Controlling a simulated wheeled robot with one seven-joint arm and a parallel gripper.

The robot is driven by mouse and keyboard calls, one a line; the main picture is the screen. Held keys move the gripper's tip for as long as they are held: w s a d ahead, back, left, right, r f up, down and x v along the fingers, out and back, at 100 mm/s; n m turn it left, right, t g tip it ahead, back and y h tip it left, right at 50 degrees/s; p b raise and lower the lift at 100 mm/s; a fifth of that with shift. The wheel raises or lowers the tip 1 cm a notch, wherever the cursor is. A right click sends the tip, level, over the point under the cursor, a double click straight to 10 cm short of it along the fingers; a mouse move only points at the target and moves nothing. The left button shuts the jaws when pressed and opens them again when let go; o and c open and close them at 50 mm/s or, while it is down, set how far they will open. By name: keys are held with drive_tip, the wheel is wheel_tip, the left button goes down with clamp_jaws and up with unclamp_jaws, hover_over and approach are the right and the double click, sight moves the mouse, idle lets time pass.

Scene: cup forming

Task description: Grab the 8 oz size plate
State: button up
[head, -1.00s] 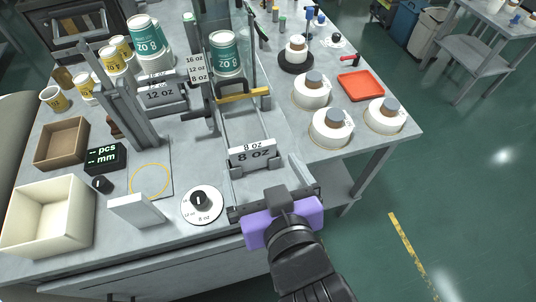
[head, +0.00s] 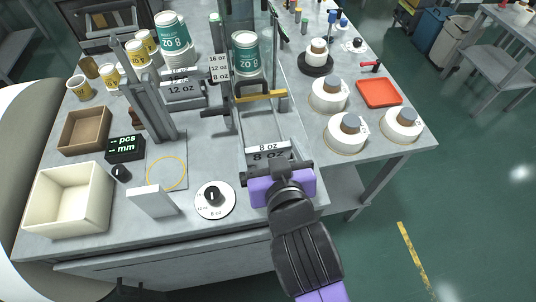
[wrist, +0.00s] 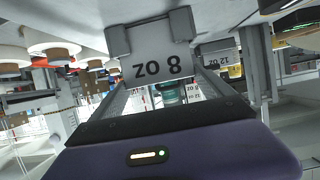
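The grey plate labelled 8 oz (head: 268,150) stands at the near end of a railed fixture, close to the table's front edge. In the wrist view the plate (wrist: 160,66) appears upside down, straight ahead, between two grey blocks. My gripper (head: 276,167), with its purple body, is just in front of the plate in the head view and hides its lower part. In the wrist view my gripper (wrist: 162,92) looks open, its fingers reaching forward to either side of the plate. I see no clear contact with the plate.
A 12 oz plate (head: 181,90) and a teal cup (head: 246,53) are farther back. A white dial (head: 215,200) sits left of my gripper, with a cream bin (head: 68,198) farther left. White rolls (head: 346,133) stand at right.

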drive_tip(key=c, duration=0.8)
drive_tip(key=shift+r, duration=0.1)
